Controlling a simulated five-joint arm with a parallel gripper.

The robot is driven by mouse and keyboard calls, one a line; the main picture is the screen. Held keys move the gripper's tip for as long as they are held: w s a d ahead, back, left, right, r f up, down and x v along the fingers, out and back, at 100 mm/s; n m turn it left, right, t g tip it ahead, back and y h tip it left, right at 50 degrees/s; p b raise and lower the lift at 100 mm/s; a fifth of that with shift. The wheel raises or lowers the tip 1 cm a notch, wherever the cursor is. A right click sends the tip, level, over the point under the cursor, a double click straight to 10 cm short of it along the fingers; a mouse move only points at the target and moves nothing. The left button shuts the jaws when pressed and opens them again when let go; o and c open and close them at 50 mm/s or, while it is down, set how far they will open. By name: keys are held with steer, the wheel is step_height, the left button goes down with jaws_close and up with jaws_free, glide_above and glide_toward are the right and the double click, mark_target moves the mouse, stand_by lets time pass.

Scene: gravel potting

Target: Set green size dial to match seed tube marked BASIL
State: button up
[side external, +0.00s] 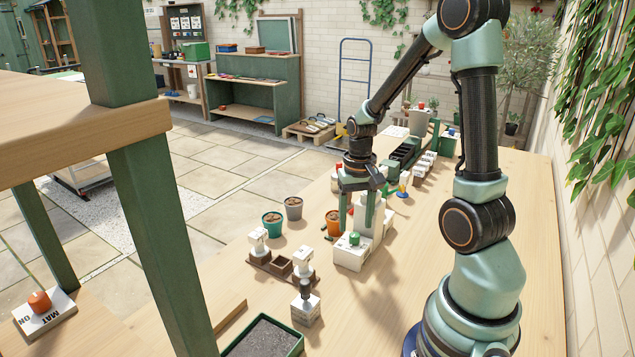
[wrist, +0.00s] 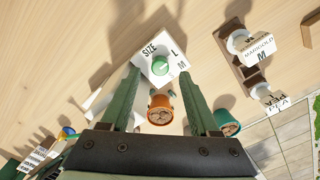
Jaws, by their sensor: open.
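The green size dial (side external: 354,238) sits on top of a white block (side external: 347,255). In the wrist view the dial (wrist: 160,65) is round, with SIZE, L and M printed beside it; its setting is too small to tell. My gripper (side external: 356,226) is above the dial block. In the wrist view its two fingers (wrist: 159,73) are apart on either side of the dial, with nothing between them. White-labelled seed tubes (side external: 258,238) stand in a brown rack (side external: 281,267). In the wrist view one label reads MARIGOLD M (wrist: 260,47) and another PEA (wrist: 272,98). I cannot read BASIL anywhere.
A white block with a dark knob (side external: 305,290) is in front. A gravel tray (side external: 264,339) is nearer.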

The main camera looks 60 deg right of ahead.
mark_target(355, 235)
steer(key=shift+f, duration=1.8)
jaws_close()
